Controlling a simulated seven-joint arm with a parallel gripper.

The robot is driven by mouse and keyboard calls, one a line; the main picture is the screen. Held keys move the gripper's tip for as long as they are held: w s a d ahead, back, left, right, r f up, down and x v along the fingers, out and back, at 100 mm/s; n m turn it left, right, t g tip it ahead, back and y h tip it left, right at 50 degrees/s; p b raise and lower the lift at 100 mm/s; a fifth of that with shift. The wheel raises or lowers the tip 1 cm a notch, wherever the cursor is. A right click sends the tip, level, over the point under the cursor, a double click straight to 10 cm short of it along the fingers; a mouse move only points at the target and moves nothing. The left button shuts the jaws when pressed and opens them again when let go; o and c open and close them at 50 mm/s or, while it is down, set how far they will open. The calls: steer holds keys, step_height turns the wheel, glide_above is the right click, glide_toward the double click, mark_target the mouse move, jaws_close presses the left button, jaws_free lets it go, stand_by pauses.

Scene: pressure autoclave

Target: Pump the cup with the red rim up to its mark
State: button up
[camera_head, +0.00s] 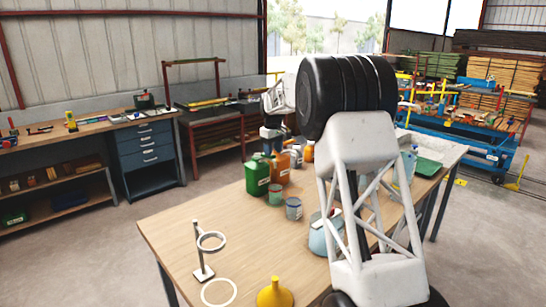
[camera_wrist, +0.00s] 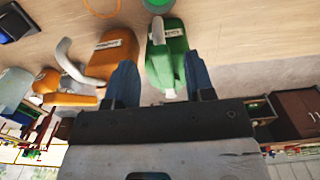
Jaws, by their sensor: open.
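My gripper (camera_head: 272,140) is open above the back of the table, near the jugs. In the wrist view its two blue fingers (camera_wrist: 158,66) are apart, with nothing seen clasped between them. A green jug (camera_head: 257,175) shows beyond the fingers in the wrist view (camera_wrist: 172,52). An orange jug (camera_head: 281,167) stands beside it. A green cup (camera_head: 275,195) and a grey cup with a bluish rim (camera_head: 293,209) stand in front of the jugs. An orange curved line (camera_wrist: 100,10) is cut off in the wrist view; I cannot tell whether it is a rim. I cannot pick out a clear red rim.
A light blue pitcher (camera_head: 321,238) stands partly behind my arm. A ring stand (camera_head: 203,270), a white ring (camera_head: 219,292) and a yellow funnel (camera_head: 274,293) are at the table's front. The table's left part (camera_head: 170,230) is clear. My arm hides part of the right side.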

steer(key=shift+f, duration=1.5)
jaws_close()
